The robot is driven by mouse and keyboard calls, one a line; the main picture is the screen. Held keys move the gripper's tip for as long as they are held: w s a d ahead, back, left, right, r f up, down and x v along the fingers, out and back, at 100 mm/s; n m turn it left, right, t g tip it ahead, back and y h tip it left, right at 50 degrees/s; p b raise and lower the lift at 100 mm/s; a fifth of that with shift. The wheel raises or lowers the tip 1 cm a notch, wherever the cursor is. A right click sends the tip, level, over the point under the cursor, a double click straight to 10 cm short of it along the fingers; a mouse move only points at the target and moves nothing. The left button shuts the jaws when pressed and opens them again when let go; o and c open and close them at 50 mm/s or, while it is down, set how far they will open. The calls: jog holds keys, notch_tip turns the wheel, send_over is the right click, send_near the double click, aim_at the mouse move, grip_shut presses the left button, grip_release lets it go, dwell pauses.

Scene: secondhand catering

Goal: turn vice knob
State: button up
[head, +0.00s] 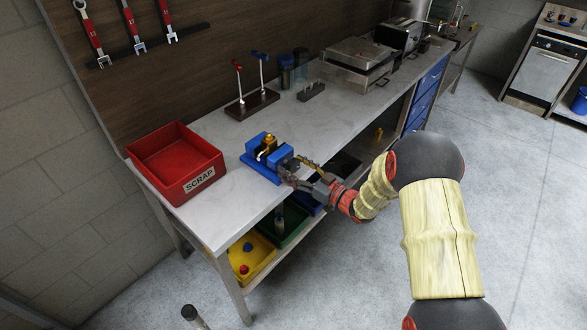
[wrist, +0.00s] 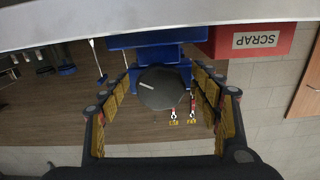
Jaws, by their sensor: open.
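The blue vice (head: 258,168) stands on the grey worktop near its front edge, with a brass-coloured piece (head: 268,143) at its jaws. Its knob (wrist: 162,88) is a dark round disc with a pale line, facing the wrist camera. The vice body (wrist: 145,40) shows blue behind it in the wrist view. My gripper (head: 298,172) is at the front of the vice, open. In the wrist view its yellow-padded fingers stand on the left and right of the knob; I cannot tell whether they touch it. The gripper largely covers the knob in the head view.
A red SCRAP bin (head: 178,163) stands left of the vice. A dark stand with levers (head: 252,103) and a small grey block (head: 311,91) are behind it. Yellow (head: 250,262) and green bins sit on the shelf below. Open floor lies to the right.

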jog(key=shift+c, duration=1.3)
jog(key=c, duration=0.9)
